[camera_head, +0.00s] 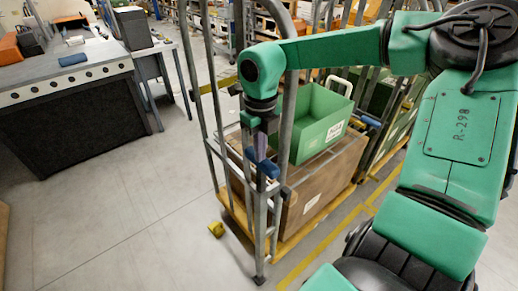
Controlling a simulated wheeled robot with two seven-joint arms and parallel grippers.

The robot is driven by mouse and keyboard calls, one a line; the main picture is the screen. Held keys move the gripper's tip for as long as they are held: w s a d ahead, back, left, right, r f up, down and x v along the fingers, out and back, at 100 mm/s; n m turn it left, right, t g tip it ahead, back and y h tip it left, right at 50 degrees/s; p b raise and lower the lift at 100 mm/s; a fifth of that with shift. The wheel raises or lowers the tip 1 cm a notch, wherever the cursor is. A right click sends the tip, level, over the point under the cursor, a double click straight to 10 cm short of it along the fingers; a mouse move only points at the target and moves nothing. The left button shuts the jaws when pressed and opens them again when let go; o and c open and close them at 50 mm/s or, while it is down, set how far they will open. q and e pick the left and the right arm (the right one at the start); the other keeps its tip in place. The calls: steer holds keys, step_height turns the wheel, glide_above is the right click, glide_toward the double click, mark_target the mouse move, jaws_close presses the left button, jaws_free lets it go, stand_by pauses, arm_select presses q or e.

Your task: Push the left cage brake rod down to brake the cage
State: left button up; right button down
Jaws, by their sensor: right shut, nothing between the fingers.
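The roll cage (222,140) is a grey tube frame on a yellow base in the middle of the head view. Blue grips (268,169) show at its near upright, below my right wrist; I take them to be the left brake rod. Another blue grip (371,121) shows at the cage's right side. My right gripper (260,148) points down from the green wrist, right at the near upright and just above the blue grips. It is shut and empty. Whether it touches the rod cannot be told. My left gripper is not in view.
The cage holds a brown carton (318,190) and a green bin (318,124). A small yellow part (216,229) sits low by the cage's left side. A dark workbench (75,115) stands at left. Floor between bench and cage is clear. More cages stand behind.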

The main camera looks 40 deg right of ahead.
steer(key=shift+s+a+f+b, duration=0.15)
steer(key=shift+f+b, duration=0.65)
steer(key=shift+f, duration=0.4)
steer(key=r+p, duration=0.1)
steer(key=r, duration=0.1)
steer(key=d+r+p, duration=0.1)
steer(key=r+p, duration=0.1)
steer(key=r, duration=0.1)
steer(key=r+p, duration=0.2)
steer(key=shift+w+d+r, duration=0.15)
steer(key=shift+w+d, duration=0.15)
steer(key=shift+w, duration=0.1)
steer(key=shift+a, duration=0.3)
steer(key=shift+d, duration=0.1)
